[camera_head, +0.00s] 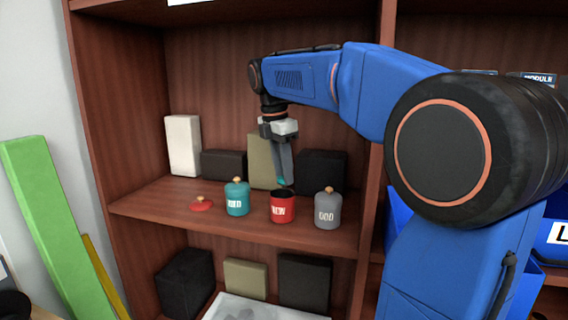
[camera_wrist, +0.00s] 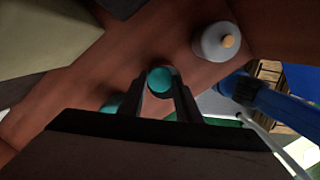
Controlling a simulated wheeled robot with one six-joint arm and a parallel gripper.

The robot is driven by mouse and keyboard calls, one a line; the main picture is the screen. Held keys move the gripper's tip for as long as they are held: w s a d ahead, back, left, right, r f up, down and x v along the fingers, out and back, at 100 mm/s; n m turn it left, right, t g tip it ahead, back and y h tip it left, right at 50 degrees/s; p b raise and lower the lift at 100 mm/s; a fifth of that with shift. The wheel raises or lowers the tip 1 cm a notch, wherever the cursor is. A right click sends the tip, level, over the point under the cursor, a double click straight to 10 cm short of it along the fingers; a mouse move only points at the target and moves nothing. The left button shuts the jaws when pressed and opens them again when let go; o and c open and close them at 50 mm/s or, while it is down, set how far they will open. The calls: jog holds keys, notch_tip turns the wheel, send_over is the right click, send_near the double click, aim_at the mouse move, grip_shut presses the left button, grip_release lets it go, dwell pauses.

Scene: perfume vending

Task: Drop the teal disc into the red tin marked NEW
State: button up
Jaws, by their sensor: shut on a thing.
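The red tin marked NEW (camera_head: 283,209) stands upright and open on the shelf in the head view, between a teal lidded tin (camera_head: 237,199) and a grey lidded tin (camera_head: 327,210). My gripper (camera_head: 285,182) points down over the red tin's mouth, shut on the teal disc (camera_head: 283,183). In the wrist view the teal disc (camera_wrist: 160,81) sits between the fingertips. The grey tin (camera_wrist: 213,43) shows at upper right there, and part of the teal tin (camera_wrist: 112,104) at left. I cannot make out the red tin in the wrist view.
A red lid (camera_head: 201,205) with a knob lies on the shelf left of the teal tin. Boxes, including a white one (camera_head: 183,146) and an olive one (camera_head: 262,160), stand behind. The shelf's front edge (camera_head: 235,237) is clear.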

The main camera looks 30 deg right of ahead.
jog(key=shift+f, duration=1.15)
jog(key=o, duration=1.1)
jog(key=shift+r, duration=0.15)
notch_tip(320, 180, up, 12)
jog(key=a, duration=0.1)
jog(key=shift+a+f, duration=0.2)
jog(key=shift+a, duration=0.2)
